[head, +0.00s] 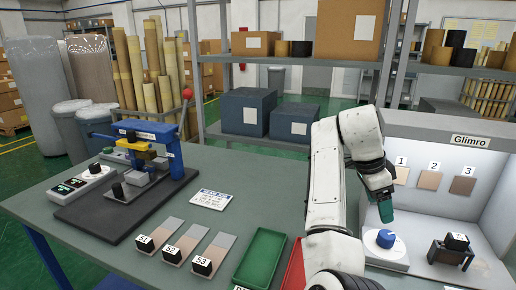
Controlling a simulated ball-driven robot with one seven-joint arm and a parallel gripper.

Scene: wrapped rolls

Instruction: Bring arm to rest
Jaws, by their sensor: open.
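My arm (325,180) is white and rises from the bottom of the head view, bends at the top and comes down on the right. My gripper (385,208) is at its lower end, dark green and small, pointing down above the blue knob (385,238) in the light booth. The fingertips are small, and I see nothing held between them. My gripper looks a little apart from the knob.
The grey table (130,262) carries a blue press (150,145), sample strips S1, S2 and S3 (170,240), a green tray (260,258) and a red tray (294,270). The Glimro booth (440,150) walls the right side. A shelf (300,62) stands behind.

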